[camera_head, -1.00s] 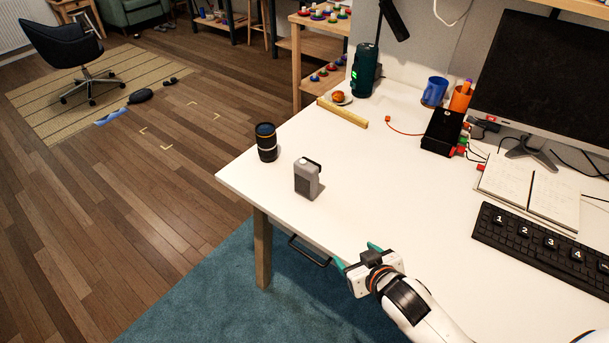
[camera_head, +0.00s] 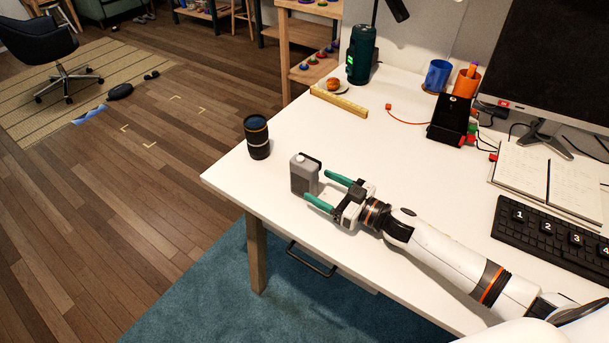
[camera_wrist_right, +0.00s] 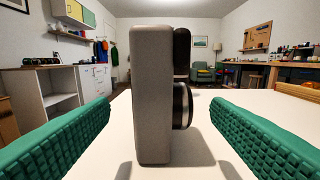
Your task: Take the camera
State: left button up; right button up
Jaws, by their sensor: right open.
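The camera (camera_head: 303,175) is a small grey body standing upright on the white table near its left corner. In the right wrist view the grey camera (camera_wrist_right: 152,95) stands side-on, with its round lens (camera_wrist_right: 183,105) facing right. My right gripper (camera_head: 323,191) is open, with its green fingers pointing at the camera from the right. In the wrist view one green finger is on each side of the camera, with gaps between. The fingertips are near the camera in the head view. My left gripper is not in view.
A black lens-like cylinder (camera_head: 257,137) stands behind and left of the camera near the table (camera_head: 390,160) edge. A wooden ruler (camera_head: 338,101), a black box (camera_head: 450,118), an open notebook (camera_head: 530,180) and a keyboard (camera_head: 555,240) lie further away. The table between camera and ruler is clear.

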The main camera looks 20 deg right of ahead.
aim_at(301, 176)
jog(key=x, duration=0.5)
jog(key=f+x, duration=0.1)
jog(key=x, duration=0.1)
jog(key=shift+w, duration=0.3)
jog(key=shift+c, duration=0.5)
jog(key=shift+r, duration=0.15)
jog(key=c, duration=1.2)
